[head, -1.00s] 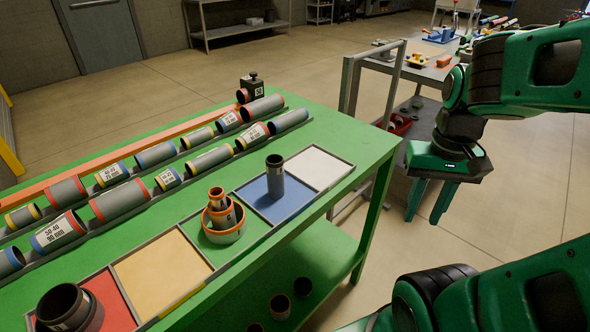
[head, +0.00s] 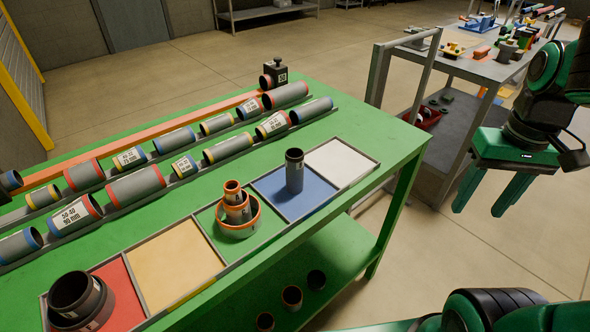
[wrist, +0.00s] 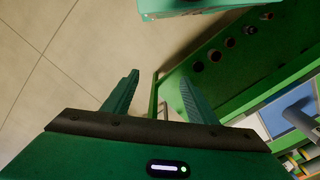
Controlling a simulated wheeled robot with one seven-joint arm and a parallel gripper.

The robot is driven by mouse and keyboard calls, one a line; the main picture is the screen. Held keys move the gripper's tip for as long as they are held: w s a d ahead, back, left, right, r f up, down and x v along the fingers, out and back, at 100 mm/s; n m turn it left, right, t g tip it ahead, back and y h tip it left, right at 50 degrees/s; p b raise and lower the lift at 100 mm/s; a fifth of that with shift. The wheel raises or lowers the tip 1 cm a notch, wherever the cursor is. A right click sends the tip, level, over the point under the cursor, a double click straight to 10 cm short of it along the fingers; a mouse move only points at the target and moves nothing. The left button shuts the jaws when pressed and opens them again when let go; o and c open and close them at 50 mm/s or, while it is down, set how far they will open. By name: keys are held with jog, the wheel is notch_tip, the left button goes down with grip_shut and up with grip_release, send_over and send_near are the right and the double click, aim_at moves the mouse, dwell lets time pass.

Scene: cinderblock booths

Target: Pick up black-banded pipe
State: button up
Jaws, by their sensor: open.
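A grey pipe with a black band at its top (head: 294,172) stands upright on the blue square (head: 270,188) of the sorting strip on the green table. A grey cylinder that looks like this pipe also shows at the right edge of the wrist view (wrist: 299,109). My gripper (head: 478,212) hangs fingers down to the right of the table, well apart from the pipe. Its two fingers are spread and empty, also in the wrist view (wrist: 158,100), with floor and the table's side beyond them.
Orange-banded rings (head: 238,212) stand on the green square, and dark rings (head: 80,302) on the red one. Banded pipes (head: 136,185) lie in rails behind. A grey cart (head: 462,72) stands right of the green table (head: 385,152). The white square (head: 341,161) is empty.

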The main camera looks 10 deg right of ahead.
jog(key=w+a+r+n, duration=0.2)
jog(key=w+a+n, duration=0.2)
jog(key=w, duration=0.2)
notch_tip(320, 180, up, 5)
jog(key=n+y, duration=0.1)
jog(key=n, duration=1.6)
send_over(292, 153)
jog(key=d, duration=0.2)
jog(key=shift+w+a, duration=0.1)
jog(key=shift+a, duration=0.05)
jog(key=f, duration=0.1)
jog(key=a+f, duration=0.1)
jog(key=f, duration=0.2)
jog(key=shift+a+f, duration=0.25)
jog(key=shift+f, duration=3.05)
jog(key=c, duration=1.3)
